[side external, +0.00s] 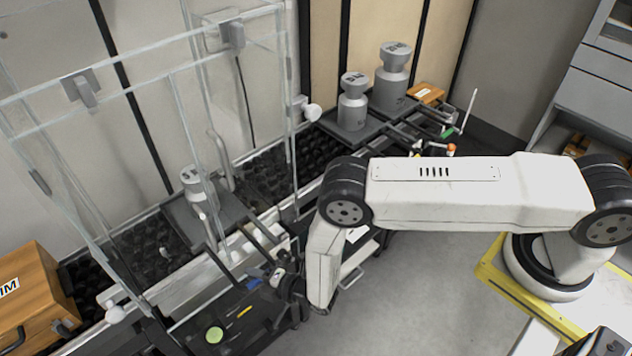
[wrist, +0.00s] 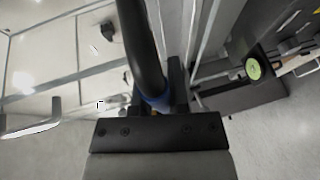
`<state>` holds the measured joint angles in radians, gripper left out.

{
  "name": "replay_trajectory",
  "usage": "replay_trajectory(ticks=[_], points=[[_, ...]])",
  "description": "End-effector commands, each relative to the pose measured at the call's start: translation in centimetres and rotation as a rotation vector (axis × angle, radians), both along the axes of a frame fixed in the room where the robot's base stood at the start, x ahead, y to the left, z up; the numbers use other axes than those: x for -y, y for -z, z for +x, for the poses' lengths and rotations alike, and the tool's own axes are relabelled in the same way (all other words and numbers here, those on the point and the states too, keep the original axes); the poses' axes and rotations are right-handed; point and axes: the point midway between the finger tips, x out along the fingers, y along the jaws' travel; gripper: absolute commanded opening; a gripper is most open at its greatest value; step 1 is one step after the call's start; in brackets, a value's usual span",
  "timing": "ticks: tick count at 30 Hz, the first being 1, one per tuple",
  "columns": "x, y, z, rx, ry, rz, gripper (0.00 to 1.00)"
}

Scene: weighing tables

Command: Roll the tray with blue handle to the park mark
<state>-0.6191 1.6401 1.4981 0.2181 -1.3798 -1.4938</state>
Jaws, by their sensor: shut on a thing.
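The tray (side external: 182,222) is a dark plate with a small grey weight (side external: 193,184) standing on it, seen through the glass of a tall case. Dark bars run from it toward the front right, where a blue part of the handle (side external: 277,276) shows beside my gripper (side external: 288,287). In the wrist view a thick black bar with a blue ring (wrist: 153,99) runs between my jaws (wrist: 160,108). My gripper is shut on this handle; the fingertips are mostly hidden. A pale green disc (side external: 214,335) lies on the dark surface at the front; I cannot tell whether it is the park mark.
The glass case (side external: 160,60) stands close around the tray. Two more dark trays with larger grey weights (side external: 352,100) (side external: 394,75) stand farther back on the black bed. A wooden box (side external: 38,295) is at the left. Grey floor (side external: 420,290) lies open at the right.

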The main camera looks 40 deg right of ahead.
Motion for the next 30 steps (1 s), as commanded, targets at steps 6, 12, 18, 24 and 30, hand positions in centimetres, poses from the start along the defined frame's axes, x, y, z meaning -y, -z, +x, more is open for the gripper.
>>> replay_trajectory(ticks=[6, 12, 18, 24, 30], points=[[4.8, 0.1, 0.0, -0.003, 0.010, -0.002, 0.00], [8.9, 0.1, 0.0, -0.004, 0.009, -0.001, 0.00], [12.7, 0.1, -0.1, -0.004, 0.010, 0.000, 0.00], [16.5, 0.0, 0.0, -0.002, 0.010, 0.000, 0.00], [20.3, 0.0, -0.1, -0.002, 0.010, 0.000, 0.00]])
